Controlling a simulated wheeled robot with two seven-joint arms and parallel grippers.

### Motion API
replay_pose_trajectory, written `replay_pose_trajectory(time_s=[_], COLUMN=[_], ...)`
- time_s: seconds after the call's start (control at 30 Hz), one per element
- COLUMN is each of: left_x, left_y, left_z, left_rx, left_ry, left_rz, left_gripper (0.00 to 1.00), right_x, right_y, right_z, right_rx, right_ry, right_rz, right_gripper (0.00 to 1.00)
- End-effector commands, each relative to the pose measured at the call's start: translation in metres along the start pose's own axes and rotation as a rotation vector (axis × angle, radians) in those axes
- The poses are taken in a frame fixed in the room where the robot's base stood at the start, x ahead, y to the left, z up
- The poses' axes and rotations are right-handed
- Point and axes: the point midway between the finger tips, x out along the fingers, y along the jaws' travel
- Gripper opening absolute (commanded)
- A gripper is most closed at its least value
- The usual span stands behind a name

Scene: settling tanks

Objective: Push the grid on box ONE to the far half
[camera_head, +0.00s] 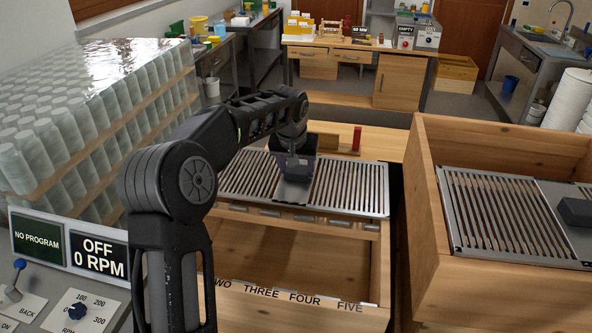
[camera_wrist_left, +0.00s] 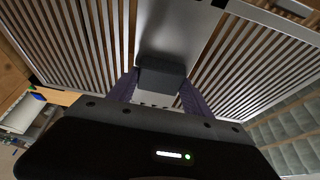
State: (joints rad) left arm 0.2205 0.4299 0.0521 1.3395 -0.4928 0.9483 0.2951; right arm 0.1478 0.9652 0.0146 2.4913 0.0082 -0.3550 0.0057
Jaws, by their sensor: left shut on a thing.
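A metal slatted grid (camera_head: 348,188) lies over the far part of the wooden box (camera_head: 290,300) in the middle of the head view. The near part of this box is open. Its near edge reads TWO, THREE, FOUR, FIVE; my arm covers its left end, and I see no ONE. My left gripper (camera_head: 294,170) is at the grid's centre plate, shut on the dark handle block. The wrist view shows the handle block (camera_wrist_left: 161,76) between the fingers, with the grid (camera_wrist_left: 245,65) slats on both sides. My right gripper is not in view.
A second wooden box (camera_head: 480,295) with its own grid (camera_head: 490,215) and dark handle stands close on the right. Stacked, wrapped jars (camera_head: 80,125) and a control panel (camera_head: 70,290) are at the left. A small red block (camera_head: 357,138) stands on wood behind the middle grid.

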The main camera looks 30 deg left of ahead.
Motion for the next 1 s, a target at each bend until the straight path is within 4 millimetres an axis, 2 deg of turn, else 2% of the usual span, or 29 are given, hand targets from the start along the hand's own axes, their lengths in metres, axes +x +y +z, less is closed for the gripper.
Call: replay_pose_trajectory(time_s=[0.63,0.67,0.9,1.0], left_x=[-0.0008,-0.0007,-0.0005,-0.0004], left_y=[0.0001,0.0000,0.0000,0.0000], left_z=[0.0000,0.0000,0.0003,0.0004], left_rx=[0.000,0.000,0.000,0.000], left_ry=[0.002,0.002,0.001,0.001], left_rz=[0.001,0.001,0.000,0.000], left_gripper=[0.00,0.59,0.78,0.83], right_x=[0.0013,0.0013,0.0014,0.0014], right_y=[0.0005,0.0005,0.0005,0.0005], right_z=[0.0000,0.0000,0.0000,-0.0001], right_rx=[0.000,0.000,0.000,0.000], right_ry=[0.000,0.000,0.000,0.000], right_rz=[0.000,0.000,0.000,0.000], right_gripper=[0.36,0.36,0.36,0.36])
